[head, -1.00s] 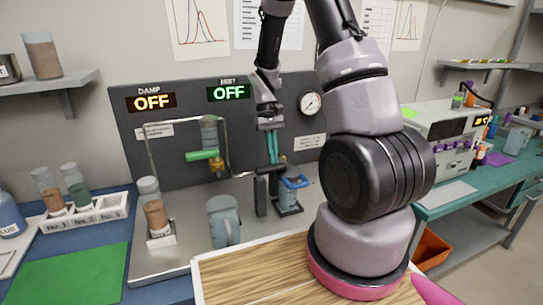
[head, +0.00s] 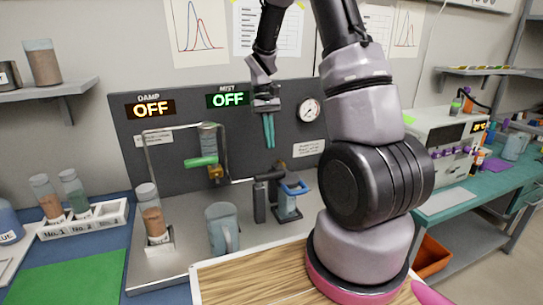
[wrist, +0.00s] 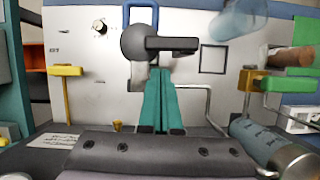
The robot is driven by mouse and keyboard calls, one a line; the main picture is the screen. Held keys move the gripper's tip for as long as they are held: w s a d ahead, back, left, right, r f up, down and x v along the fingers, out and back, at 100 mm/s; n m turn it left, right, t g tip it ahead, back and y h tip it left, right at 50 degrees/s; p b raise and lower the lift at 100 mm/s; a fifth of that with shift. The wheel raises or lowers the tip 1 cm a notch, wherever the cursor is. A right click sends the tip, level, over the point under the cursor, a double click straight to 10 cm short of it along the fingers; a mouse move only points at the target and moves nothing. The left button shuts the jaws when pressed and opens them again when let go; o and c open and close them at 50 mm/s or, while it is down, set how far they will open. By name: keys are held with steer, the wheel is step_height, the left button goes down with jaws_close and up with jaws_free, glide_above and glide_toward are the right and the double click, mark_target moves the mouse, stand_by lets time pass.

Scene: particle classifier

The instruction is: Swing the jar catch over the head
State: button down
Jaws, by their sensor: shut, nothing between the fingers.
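My gripper (head: 269,146) is shut and empty, its teal fingers pointing down in front of the grey panel. The fingers also show in the wrist view (wrist: 161,75). Below the fingertips stands a black T-shaped part (head: 268,175), which may be the head. Beside it is a blue loop-shaped lever (head: 295,188) on a small stand, which I take for the jar catch. In the wrist view the loop (wrist: 140,6) lies beyond the black round part and bar (wrist: 150,43). The fingertips appear clear of both. How the catch sits against the head cannot be told.
A blue-grey jug (head: 222,228) and a jar of brown powder (head: 152,212) stand on the metal deck to the left. A green-handled valve (head: 201,162) hangs on the panel under a glass cylinder. A wooden board (head: 235,276) lies in front.

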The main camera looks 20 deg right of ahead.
steer(key=shift+v, duration=1.75)
steer(key=s+a+r+m+t+y, duration=0.1)
steer(key=s+r+t, duration=0.4)
steer(key=s+r, duration=0.4)
steer(key=s+a+r+m+t, duration=0.2)
steer(key=s+r+t, duration=0.4)
steer(key=s+r, duration=0.3)
steer(key=shift+s+a+r+m+t+y, duration=0.2)
steer(key=shift+s+r+m+t+y, duration=0.15)
steer(key=shift+r, duration=1.05)
